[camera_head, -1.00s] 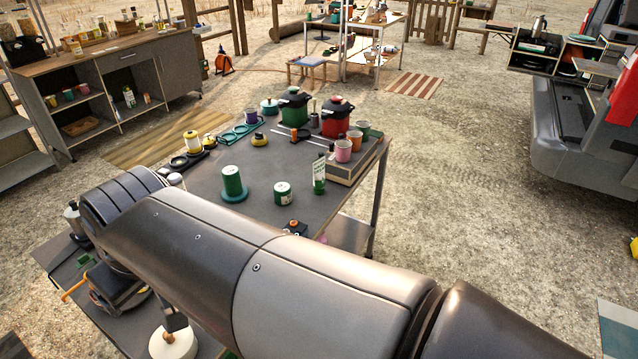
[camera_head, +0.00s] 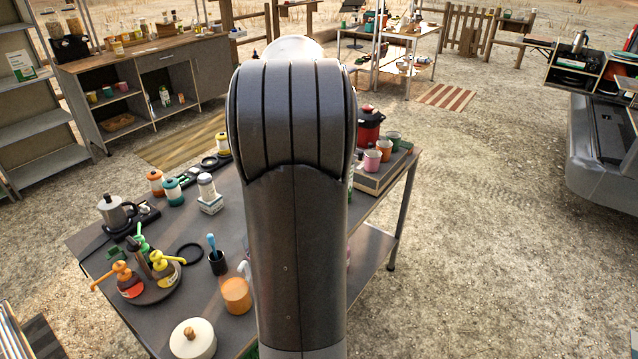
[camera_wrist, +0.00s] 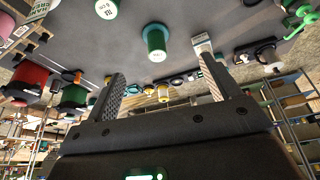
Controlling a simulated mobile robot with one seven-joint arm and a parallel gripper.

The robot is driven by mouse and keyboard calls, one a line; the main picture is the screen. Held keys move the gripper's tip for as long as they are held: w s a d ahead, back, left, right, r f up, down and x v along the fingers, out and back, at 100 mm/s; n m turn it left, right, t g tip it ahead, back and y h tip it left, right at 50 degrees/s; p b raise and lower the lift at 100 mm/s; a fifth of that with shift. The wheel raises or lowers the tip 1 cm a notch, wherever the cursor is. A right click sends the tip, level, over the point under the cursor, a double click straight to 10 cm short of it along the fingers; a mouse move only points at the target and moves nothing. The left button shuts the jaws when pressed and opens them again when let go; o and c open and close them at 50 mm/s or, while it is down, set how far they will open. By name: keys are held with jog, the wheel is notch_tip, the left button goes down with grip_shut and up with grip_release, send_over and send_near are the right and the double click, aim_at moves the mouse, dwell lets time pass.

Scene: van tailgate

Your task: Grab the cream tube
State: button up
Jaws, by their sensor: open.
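The cream tube (camera_wrist: 38,10) is white and green with lettering; it shows at the top left of the wrist view, cut by the frame edge. In the head view my arm hides all or nearly all of it. My gripper (camera_wrist: 160,70) is open and empty, its two fingers apart in the wrist view. The tube lies well to the left of the left finger, outside the jaws. My gripper is hidden behind my arm in the head view.
A green cylinder (camera_wrist: 157,42) on a teal base stands beyond my fingertips, with a white and green jar (camera_wrist: 107,8) nearby. Red pot (camera_head: 370,125) and mugs (camera_head: 372,160) crowd the far right.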

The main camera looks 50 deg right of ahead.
jog(key=s+d+f, duration=0.3)
jog(key=s+d, duration=0.1)
jog(key=d, duration=0.3)
jog(key=s+d+f, duration=0.3)
jog(key=d+f, duration=0.1)
jog(key=d, duration=0.4)
jog(key=s+d+f, duration=0.3)
jog(key=s+d, duration=0.1)
jog(key=d, duration=0.3)
jog(key=shift+m, duration=0.3)
jog(key=x, duration=0.7)
jog(key=w+x, duration=0.1)
jog(key=x, duration=0.2)
jog(key=shift+a, duration=0.15)
jog(key=shift+c, duration=0.4)
jog(key=shift+r, duration=0.1)
jog(key=c, duration=1.2)
jog(key=shift+c, duration=0.4)
jog(key=shift+r, duration=0.1)
